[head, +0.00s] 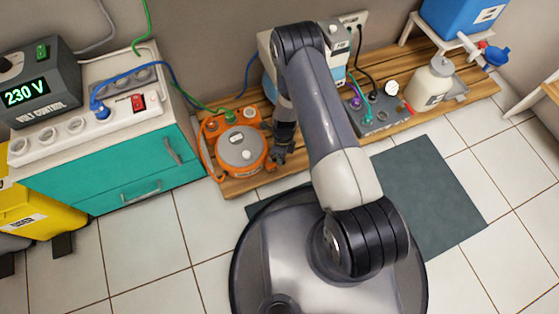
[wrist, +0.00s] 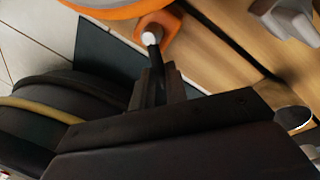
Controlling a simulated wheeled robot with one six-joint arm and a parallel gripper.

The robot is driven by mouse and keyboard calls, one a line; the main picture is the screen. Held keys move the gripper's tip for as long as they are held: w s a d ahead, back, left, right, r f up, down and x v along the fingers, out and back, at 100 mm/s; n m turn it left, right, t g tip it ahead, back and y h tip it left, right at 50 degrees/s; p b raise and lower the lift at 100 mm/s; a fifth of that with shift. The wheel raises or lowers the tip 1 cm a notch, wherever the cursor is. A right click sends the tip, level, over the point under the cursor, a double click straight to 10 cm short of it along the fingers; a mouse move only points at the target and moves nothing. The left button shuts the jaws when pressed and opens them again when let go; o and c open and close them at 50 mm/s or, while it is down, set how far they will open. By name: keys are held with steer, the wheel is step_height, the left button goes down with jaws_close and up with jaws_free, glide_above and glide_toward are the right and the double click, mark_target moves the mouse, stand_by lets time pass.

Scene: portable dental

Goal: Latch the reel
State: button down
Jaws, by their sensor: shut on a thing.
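In the wrist view my gripper (wrist: 157,85) is shut on a dark lever (wrist: 152,52) with a white tip, in front of an orange bracket (wrist: 168,28) on the reel's rim. The jaws hide most of the lever, and I cannot tell whether it is latched.
A teal cabinet (head: 105,172) with a power strip and a voltage unit (head: 38,88) stands at left. A grey control box (head: 378,115), a white bottle (head: 430,85) and a blue container (head: 458,18) stand at right. Green and blue cables run behind the reel. Tiled floor lies in front.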

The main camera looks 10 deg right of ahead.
steer(key=n, duration=0.1)
steer(key=w+n+b, duration=0.1)
steer(key=n, duration=0.1)
steer(key=n+b, duration=0.1)
steer(key=shift+w+f+n+h, duration=0.1)
steer(key=shift+w+n+h, duration=0.2)
steer(key=shift+w+h, duration=0.1)
steer(key=shift+w+a+n+h+b, duration=0.1)
steer(key=shift+w+n+h+b, duration=0.15)
steer(key=shift+n+b, duration=0.5)
steer(key=shift+w+n+h+b, duration=0.15)
steer(key=shift+w+n+b, duration=0.1)
steer(key=shift+n, duration=0.9)
steer(key=c, duration=1.4)
jaws_free()
steer(key=shift+r, duration=0.2)
step_height(320, 180, up, 10)
steer(key=w+p, duration=0.2)
steer(key=p, duration=0.2)
steer(key=shift+a+r, duration=0.2)
steer(key=shift+a, duration=0.15)
